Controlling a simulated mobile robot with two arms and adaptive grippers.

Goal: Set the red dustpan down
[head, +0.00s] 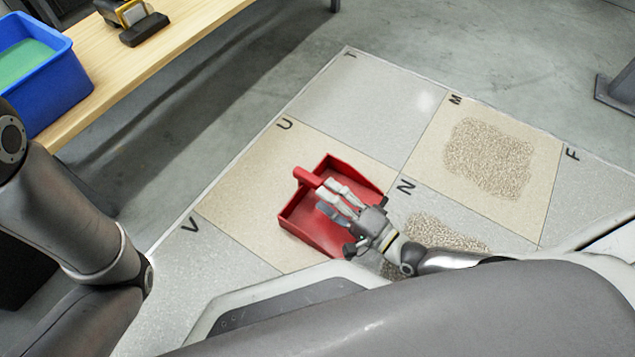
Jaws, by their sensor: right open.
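The red dustpan (308,227) lies on the tan floor pad marked U (245,195), with its short handle toward the upper left. My right gripper (337,198) is over the dustpan, its fingers pointing at the handle (308,177). The fingers are open and spread. They hide part of the pan, and I cannot tell whether they touch it. My left arm shows at the left edge, but its gripper is out of view.
Beige granules (490,157) lie on pad M, with more granules (440,234) on pad N, partly behind my right arm. Pad T (370,100) is bare. A wooden bench (150,65) holds a blue bin (45,85) and a yellow-black tool (128,15).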

